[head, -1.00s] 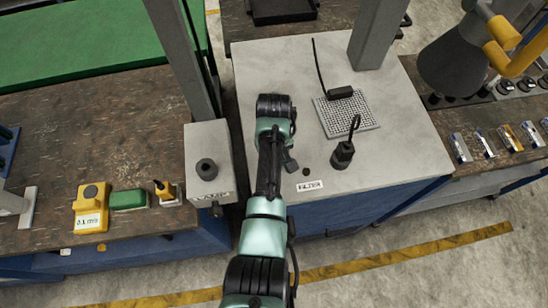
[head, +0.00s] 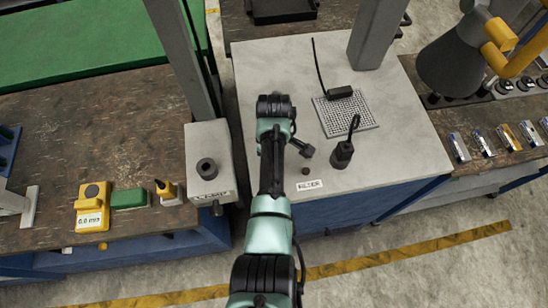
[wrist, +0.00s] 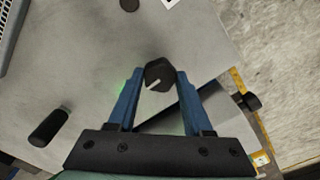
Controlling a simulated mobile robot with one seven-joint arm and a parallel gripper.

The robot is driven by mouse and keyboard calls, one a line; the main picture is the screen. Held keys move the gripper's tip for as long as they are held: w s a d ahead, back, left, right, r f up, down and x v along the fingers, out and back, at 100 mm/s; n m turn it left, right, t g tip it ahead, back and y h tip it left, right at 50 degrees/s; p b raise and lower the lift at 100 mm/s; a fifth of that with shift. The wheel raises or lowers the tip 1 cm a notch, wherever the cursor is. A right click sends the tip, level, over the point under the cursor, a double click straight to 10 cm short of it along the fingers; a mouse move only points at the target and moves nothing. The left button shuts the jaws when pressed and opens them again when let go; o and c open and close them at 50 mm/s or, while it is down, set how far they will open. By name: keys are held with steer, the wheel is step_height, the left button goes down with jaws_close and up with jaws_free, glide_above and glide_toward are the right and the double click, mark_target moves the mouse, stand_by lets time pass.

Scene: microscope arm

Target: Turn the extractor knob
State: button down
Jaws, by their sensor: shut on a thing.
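In the wrist view a dark, faceted knob (wrist: 160,72) with a short white pointer line sits between the fingertips of my gripper (wrist: 161,80). I take it to be the extractor knob. The two blue fingers are shut on its sides, and the white line points to the lower left. A small green glow (wrist: 119,88) shows beside the left finger in the wrist view.
A grey lamp box (head: 221,146) stands just left of my arm. A yellow meter (head: 91,207) reading about 0.0 and a green block (head: 129,199) lie further left. A black tool (head: 343,155) and a perforated plate (head: 350,112) are on the bench to the right.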

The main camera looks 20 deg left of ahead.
stand_by(0.4)
steer(key=shift+c, duration=1.5)
jaws_free()
step_height(320, 180, up, 13)
steer(key=b, duration=0.2)
